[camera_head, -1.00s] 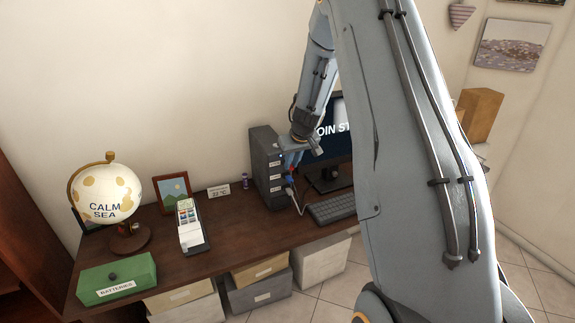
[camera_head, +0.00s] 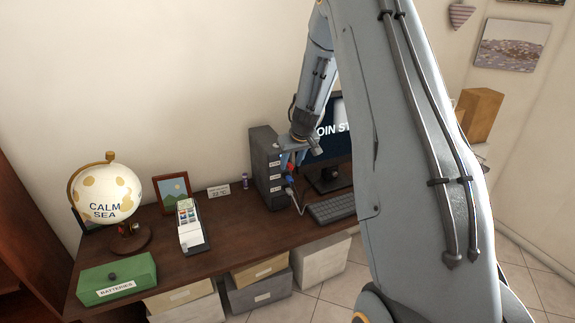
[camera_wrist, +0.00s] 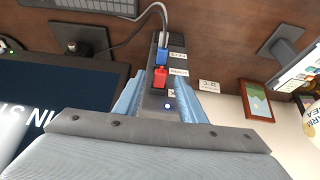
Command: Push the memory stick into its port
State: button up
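The red memory stick (camera_wrist: 160,78) stands out from the front of the dark computer tower (camera_head: 262,150), next to a white label. How deep it sits in its port cannot be told. It also shows as a small red spot in the head view (camera_head: 290,168). My gripper (camera_wrist: 158,98) is at the tower's front, its light blue fingers apart on either side with a visible gap to the stick. In the head view my gripper (camera_head: 292,158) is close to the tower's front, and the stick is partly hidden by it.
A blue plug (camera_wrist: 163,53) with a grey cable sits beside the stick. The monitor (camera_head: 328,165) and keyboard (camera_head: 332,207) are close on the right. A picture frame (camera_head: 173,194), globe (camera_head: 105,195) and green box (camera_head: 116,278) stand on the desk at left.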

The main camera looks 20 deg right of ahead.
jog(key=shift+b+v, duration=0.7)
jog(key=shift+v, duration=3.2)
jog(key=s+a+t+b, duration=0.1)
jog(key=a+t+b, duration=0.25)
jog(key=a, duration=0.35)
jog(key=s+a+f+g+b, duration=0.2)
jog(key=s+a+f, duration=0.1)
jog(key=s, duration=0.6)
jog(key=s+a+f+g+b, duration=0.2)
jog(key=s+a+f+g, duration=0.1)
jog(key=s, duration=0.6)
jog(key=s+a+f+g+b, duration=0.2)
jog(key=s+a+f, duration=0.2)
jog(key=s, duration=0.5)
jog(key=shift+a+b, duration=0.3)
jog(key=shift+a, duration=0.15)
jog(key=shift+s, duration=0.1)
